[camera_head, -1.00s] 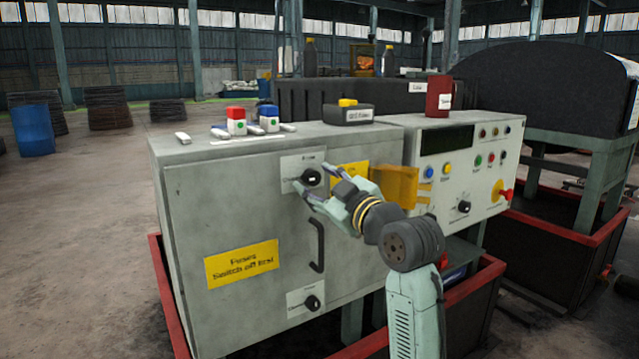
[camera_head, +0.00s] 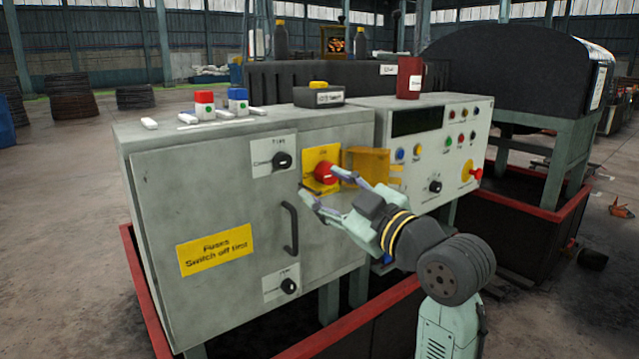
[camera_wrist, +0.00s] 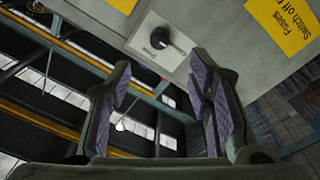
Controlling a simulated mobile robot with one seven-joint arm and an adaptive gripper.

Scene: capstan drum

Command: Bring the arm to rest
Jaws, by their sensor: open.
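My gripper (camera_head: 318,190) is open in front of the grey cabinet (camera_head: 215,205), just below a red rotary knob (camera_head: 325,172) on a yellow plate. I cannot tell from the head view how far the fingers stand from the cabinet face. In the wrist view the two purple-padded fingers (camera_wrist: 172,95) are apart with nothing between them. A black knob on a white plate (camera_wrist: 160,42) shows beyond the fingertips there.
The cabinet has a black handle (camera_head: 290,228) and a "Fuses" label (camera_head: 214,250). To the right is a control panel (camera_head: 440,150) with buttons and an orange flap (camera_head: 368,163). A red-rimmed tray (camera_head: 370,318) runs below.

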